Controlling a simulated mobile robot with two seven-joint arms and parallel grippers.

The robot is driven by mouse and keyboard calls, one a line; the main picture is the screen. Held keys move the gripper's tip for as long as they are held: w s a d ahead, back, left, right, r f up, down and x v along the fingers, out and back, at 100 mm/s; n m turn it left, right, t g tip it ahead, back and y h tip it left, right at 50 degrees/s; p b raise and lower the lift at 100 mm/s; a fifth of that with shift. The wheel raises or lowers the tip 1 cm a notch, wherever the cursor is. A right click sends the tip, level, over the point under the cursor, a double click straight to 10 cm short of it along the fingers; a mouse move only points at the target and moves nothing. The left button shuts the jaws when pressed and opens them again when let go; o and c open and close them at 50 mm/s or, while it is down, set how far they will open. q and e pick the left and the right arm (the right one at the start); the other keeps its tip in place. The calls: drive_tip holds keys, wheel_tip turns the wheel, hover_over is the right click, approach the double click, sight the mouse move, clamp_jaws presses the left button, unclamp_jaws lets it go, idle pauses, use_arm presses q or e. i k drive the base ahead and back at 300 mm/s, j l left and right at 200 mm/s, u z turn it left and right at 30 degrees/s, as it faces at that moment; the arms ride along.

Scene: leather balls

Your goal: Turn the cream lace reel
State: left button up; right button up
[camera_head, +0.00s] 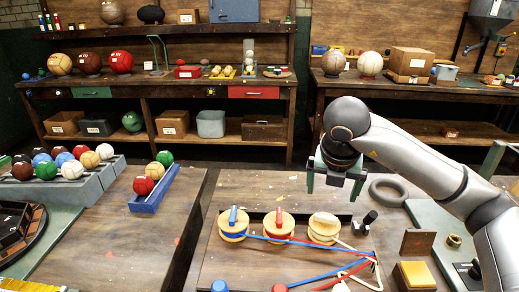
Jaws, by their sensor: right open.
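The cream lace reel (322,231) stands at the right end of a row of three reels on a wooden board. It is a round wooden spool with a cream knob on top, and a cream lace runs from it to the lower right. My right gripper (333,192) is open and empty, pointing down above and slightly beyond the cream reel, apart from it. My left gripper is out of view.
The red reel (278,225) and blue reel (233,225) stand left of the cream one, their laces crossing the board. A black knob (369,218) and a grey ring (388,192) lie to the right. A blue tray (147,206) holds several balls.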

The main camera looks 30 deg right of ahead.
sight(323, 226)
drive_tip(key=k+j, duration=0.75)
drive_tip(key=j, duration=0.2)
